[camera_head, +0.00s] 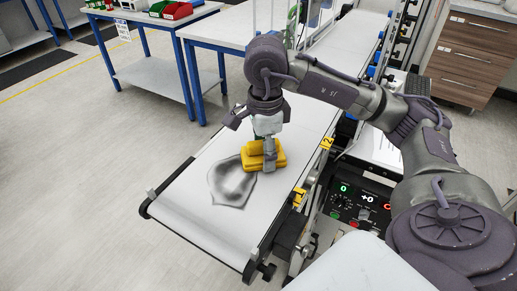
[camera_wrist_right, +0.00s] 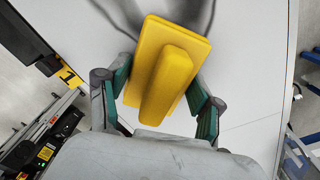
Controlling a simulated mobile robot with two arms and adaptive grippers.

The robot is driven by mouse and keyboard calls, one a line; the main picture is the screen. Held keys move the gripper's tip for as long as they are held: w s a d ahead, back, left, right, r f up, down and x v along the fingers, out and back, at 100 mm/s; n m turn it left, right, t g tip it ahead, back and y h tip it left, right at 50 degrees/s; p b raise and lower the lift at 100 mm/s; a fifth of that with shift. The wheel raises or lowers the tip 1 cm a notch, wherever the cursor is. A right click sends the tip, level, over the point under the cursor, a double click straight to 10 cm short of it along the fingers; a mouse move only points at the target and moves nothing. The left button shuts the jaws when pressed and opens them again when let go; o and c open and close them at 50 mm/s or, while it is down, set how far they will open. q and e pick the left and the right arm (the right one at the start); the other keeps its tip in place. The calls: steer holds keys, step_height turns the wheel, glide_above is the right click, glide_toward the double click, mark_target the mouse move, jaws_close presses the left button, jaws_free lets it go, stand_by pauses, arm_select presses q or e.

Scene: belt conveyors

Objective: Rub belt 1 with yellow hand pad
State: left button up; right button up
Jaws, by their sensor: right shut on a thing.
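The yellow hand pad (camera_head: 264,156) lies at belt 1 (camera_head: 188,203), the white near belt section beside the yellow tag "1" (camera_head: 298,197). The pad is at the right edge of a dark grey smudge (camera_head: 231,181) on that belt; whether it presses on the surface is hard to tell. My left gripper is out of view.
A control box (camera_head: 357,205) with lit buttons stands right of the belt's side rail. A yellow tag "2" (camera_head: 326,143) marks the rail farther back. Blue-legged tables (camera_head: 150,72) with red and green bins (camera_head: 178,10) stand behind left. The floor left of the belt is clear.

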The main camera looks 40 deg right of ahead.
mark_target(227, 210)
steer(key=shift+s+a+f, duration=0.1)
steer(key=shift+s+a, duration=0.15)
steer(key=shift+a, duration=0.35)
steer(key=shift+s+a+r, duration=0.1)
steer(key=shift+s+a, duration=0.15)
steer(key=shift+a, duration=0.35)
steer(key=shift+s+a+f, duration=0.1)
steer(key=shift+s+a, duration=0.15)
steer(key=shift+a, duration=0.35)
steer(key=shift+s+a, duration=0.35)
steer(key=shift+a, duration=0.55)
steer(key=shift+s+a, duration=0.3)
steer(key=shift+a, duration=0.6)
steer(key=shift+s+a, duration=0.35)
steer(key=shift+a, duration=0.4)
steer(key=shift+s+a, duration=0.3)
steer(key=shift+a, duration=0.4)
steer(key=shift+s+a+p, duration=0.1)
steer(key=shift+s+a, duration=0.2)
steer(key=shift+a, duration=0.3)
steer(key=shift+s+a+p, duration=0.15)
steer(key=shift+s+a, duration=0.1)
steer(key=shift+a, duration=0.4)
steer(key=shift+s+a+p, duration=0.1)
steer(key=shift+s+a, duration=0.2)
steer(key=shift+a, duration=0.3)
steer(key=shift+d+f, duration=0.1)
